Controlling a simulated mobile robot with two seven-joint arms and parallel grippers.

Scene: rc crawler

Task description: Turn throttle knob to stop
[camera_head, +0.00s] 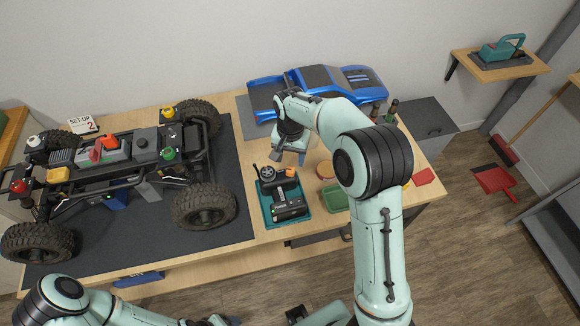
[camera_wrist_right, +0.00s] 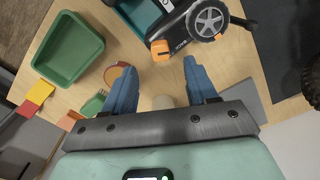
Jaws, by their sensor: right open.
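A black handheld transmitter (camera_head: 290,208) with a grey wheel lies in a teal tray (camera_head: 267,222) near the table's front edge. An orange knob (camera_head: 291,172) sits at its far end; I cannot tell whether this is the throttle knob. In the right wrist view the orange knob (camera_wrist_right: 160,47) shows ahead of and between my blue fingertips, apart from them. My right gripper (camera_head: 291,156) is open and empty, above the table just beyond the tray. My left gripper (camera_head: 222,320) shows only in part at the bottom edge, and its jaws are unclear.
A crawler chassis (camera_head: 120,160) with large tyres stands on a dark mat at left. A blue body shell (camera_head: 350,80) lies behind my right arm. A green bin (camera_wrist_right: 70,48), an amber round dish (camera_wrist_right: 117,75) and coloured cards (camera_wrist_right: 35,97) lie beside the tray.

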